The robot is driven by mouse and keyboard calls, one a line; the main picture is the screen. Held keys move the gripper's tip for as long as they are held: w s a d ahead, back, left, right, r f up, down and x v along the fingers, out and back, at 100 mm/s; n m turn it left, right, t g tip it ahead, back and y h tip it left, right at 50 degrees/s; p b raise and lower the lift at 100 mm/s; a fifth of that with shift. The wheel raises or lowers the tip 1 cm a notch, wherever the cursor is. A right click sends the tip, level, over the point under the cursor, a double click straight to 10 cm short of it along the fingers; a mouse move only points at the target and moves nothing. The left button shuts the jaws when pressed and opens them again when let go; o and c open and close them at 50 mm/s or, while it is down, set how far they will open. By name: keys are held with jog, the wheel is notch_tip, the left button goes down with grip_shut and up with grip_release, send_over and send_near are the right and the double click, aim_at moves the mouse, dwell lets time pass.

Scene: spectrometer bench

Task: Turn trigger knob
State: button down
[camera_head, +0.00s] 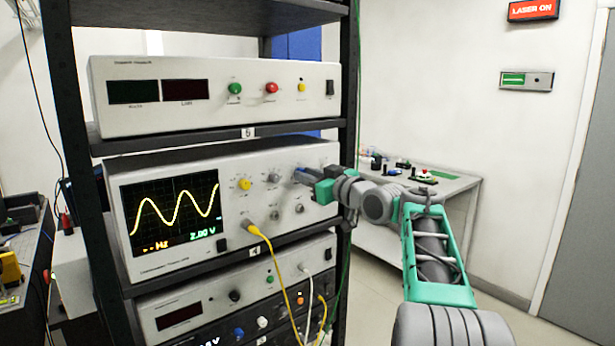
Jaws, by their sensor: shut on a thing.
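The oscilloscope (236,258) sits on a rack shelf in the middle of the view. Its screen (172,208) shows a yellow wave, "-- Hz" and "2.00 V". My gripper (298,176) reaches in from the right and is shut on a knob at the upper right of the oscilloscope's panel. The fingers hide most of that knob, so its label and pointer cannot be read. A yellow knob (245,184) and a grey knob (273,178) stand to the left of my gripper. Two more grey knobs (299,208) are lower on the panel.
A white instrument (215,117) with coloured buttons stands on the shelf above. Another unit (215,303) is below. A yellow cable (268,250) hangs from the oscilloscope's front. Dark rack posts (349,80) flank the shelves. A bench (440,190) stands behind my arm.

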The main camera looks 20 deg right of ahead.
jog(key=shift+m, duration=0.3)
jog(key=shift+m+p, duration=4.8)
jog(key=shift+m, duration=3.8)
jog(key=c, duration=1.3)
grip_release()
jog(key=shift+s, duration=0.1)
